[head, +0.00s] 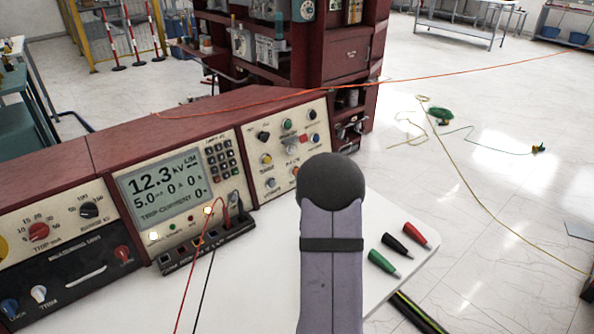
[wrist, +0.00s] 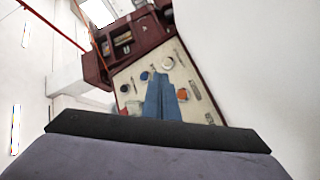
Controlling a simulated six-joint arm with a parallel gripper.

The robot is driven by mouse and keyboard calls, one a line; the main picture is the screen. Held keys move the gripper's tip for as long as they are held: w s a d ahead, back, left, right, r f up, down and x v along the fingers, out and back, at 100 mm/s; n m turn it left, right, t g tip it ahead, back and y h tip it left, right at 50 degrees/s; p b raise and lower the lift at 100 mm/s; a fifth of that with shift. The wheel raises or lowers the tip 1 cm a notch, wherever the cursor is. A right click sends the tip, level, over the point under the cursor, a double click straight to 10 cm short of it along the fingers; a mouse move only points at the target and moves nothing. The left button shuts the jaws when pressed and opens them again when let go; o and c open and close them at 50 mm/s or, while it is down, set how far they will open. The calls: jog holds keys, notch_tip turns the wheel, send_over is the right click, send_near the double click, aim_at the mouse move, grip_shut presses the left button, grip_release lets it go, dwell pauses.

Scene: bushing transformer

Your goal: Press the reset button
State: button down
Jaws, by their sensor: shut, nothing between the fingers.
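The control panel (head: 288,146) at the right end of the maroon console carries several coloured buttons and knobs. Its labels are too small to read, so I cannot tell which one is the reset button. A green button (head: 287,124) sits near its top and a yellow one (head: 266,158) at its left. My arm stands in front of the panel in the head view and hides my gripper and the panel's lower right. In the wrist view my gripper (wrist: 164,84) shows as two blue fingers shut together, empty, pointing at the panel beside an orange button (wrist: 182,94). Contact cannot be told.
The meter unit (head: 168,186) with a lit display stands left of the panel. Red and black leads (head: 190,290) hang from its sockets over the white surface. Green, black and red plugs (head: 395,246) lie right of my arm. A maroon shelf (head: 325,45) stands behind.

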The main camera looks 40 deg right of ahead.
jog(key=shift+w, duration=0.15)
jog(key=shift+w+f+b, duration=0.35)
jog(key=shift+w, duration=1.05)
jog(key=shift+w+f+b, duration=0.3)
jog(key=shift+w+f, duration=0.05)
jog(key=shift+w, duration=1)
jog(key=shift+w+f+b, duration=0.35)
jog(key=shift+w, duration=1.05)
jog(key=shift+w+f+b, duration=0.2)
jog(key=shift+w+b, duration=0.1)
jog(key=shift+w, duration=0.6)
jog(key=shift+s, duration=0.1)
jog(key=shift+s+r, duration=0.25)
jog(key=shift+s, duration=0.55)
jog(key=shift+s, duration=0.1)
jog(key=shift+s+r+p, duration=0.2)
jog(key=shift+s, duration=0.6)
jog(key=shift+s+r+p, duration=0.15)
jog(key=shift+s+p, duration=0.05)
jog(key=shift+s, duration=0.55)
jog(key=shift+s+r+p, duration=0.2)
jog(key=shift+s, duration=0.6)
